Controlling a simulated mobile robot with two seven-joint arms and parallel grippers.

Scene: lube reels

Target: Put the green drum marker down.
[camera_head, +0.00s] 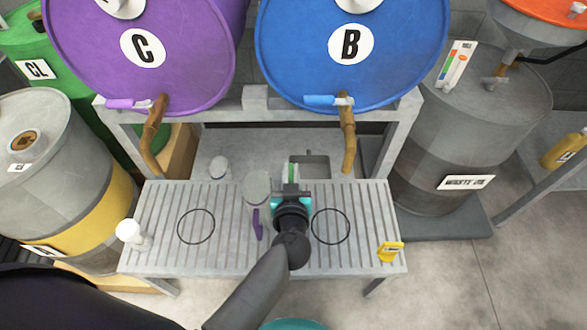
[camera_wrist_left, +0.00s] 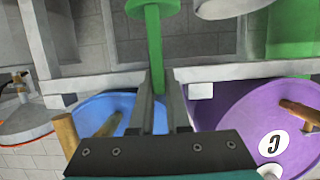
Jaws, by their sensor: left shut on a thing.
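The green drum marker (camera_head: 291,174) is in my left gripper (camera_head: 291,190), over the slatted bench (camera_head: 360,205) in the head view. In the left wrist view the green marker (camera_wrist_left: 155,50) runs between the two dark fingers (camera_wrist_left: 160,105), with a wider green end beyond them. The left gripper is shut on it. The gripper and arm hide part of the bench below, and I cannot tell the marker's height above it. A purple marker (camera_head: 257,226) lies on the bench just left of the gripper. My right gripper is not in view.
A grey round-topped container (camera_head: 257,187) stands close left of the gripper. Two black rings (camera_head: 181,226) (camera_head: 350,226) mark the bench. A white bottle (camera_head: 130,233) and yellow object (camera_head: 390,251) sit near its ends. Purple (camera_head: 195,70) and blue (camera_head: 285,60) drums with taps overhang the back.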

